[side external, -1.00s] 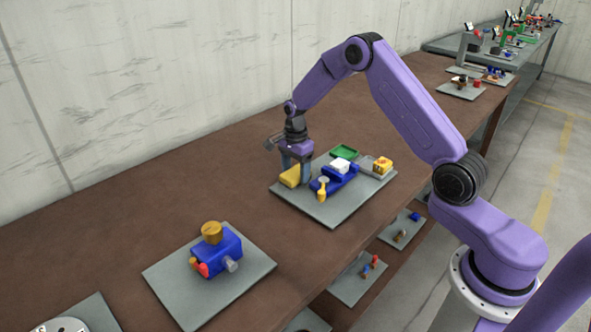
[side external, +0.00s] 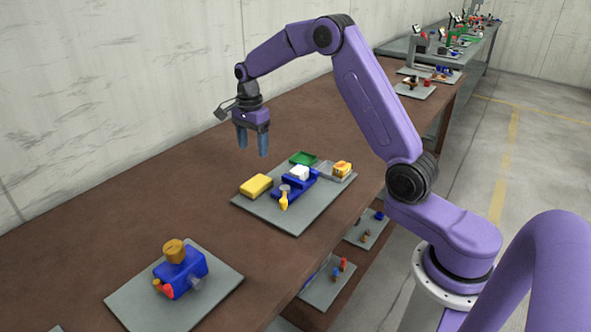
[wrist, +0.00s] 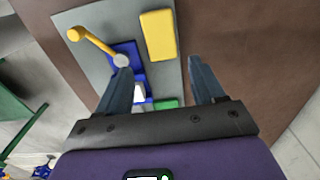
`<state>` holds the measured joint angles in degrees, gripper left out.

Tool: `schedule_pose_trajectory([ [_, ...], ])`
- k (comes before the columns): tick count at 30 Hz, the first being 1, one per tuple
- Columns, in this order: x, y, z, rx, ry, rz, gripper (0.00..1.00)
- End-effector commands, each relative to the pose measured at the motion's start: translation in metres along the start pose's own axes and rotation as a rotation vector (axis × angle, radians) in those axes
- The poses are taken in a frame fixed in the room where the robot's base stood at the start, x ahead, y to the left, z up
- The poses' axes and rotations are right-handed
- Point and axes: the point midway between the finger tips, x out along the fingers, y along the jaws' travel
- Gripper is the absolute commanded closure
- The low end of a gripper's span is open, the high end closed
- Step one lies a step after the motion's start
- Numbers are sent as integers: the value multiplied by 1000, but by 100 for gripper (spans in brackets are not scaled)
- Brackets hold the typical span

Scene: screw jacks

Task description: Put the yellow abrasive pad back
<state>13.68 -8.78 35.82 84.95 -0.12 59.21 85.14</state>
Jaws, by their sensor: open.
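The yellow abrasive pad (side external: 256,185) lies flat near the left edge of the grey base plate (side external: 297,222), beside the blue jack body (side external: 297,187). In the wrist view the pad (wrist: 158,34) lies beyond my fingers, near the plate's edge. My gripper (side external: 252,152) is open and empty, raised above the table behind and above the pad. In the wrist view its two fingers (wrist: 162,82) are spread apart, with nothing between them. A yellow-handled lever (side external: 284,200), a white block (side external: 300,173) and a green tray (side external: 303,158) share the plate.
A yellow and red block (side external: 342,168) sits on a grey holder at the plate's right corner. Another plate with a blue device and brass knob (side external: 174,251) stands in front to the left. The brown tabletop (side external: 130,205) is clear left of the pad.

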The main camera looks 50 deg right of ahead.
Motion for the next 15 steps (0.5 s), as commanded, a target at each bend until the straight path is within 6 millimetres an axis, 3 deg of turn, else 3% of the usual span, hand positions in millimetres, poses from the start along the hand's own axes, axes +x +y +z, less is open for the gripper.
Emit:
schedule_pose_trajectory([
  [5, -5, 6, 12, -72, 0, -2, 32],
  [8, -13, 18, 35, -211, 0, -4, 32],
  [15, -36, 77, 100, -700, 0, -11, 32],
])
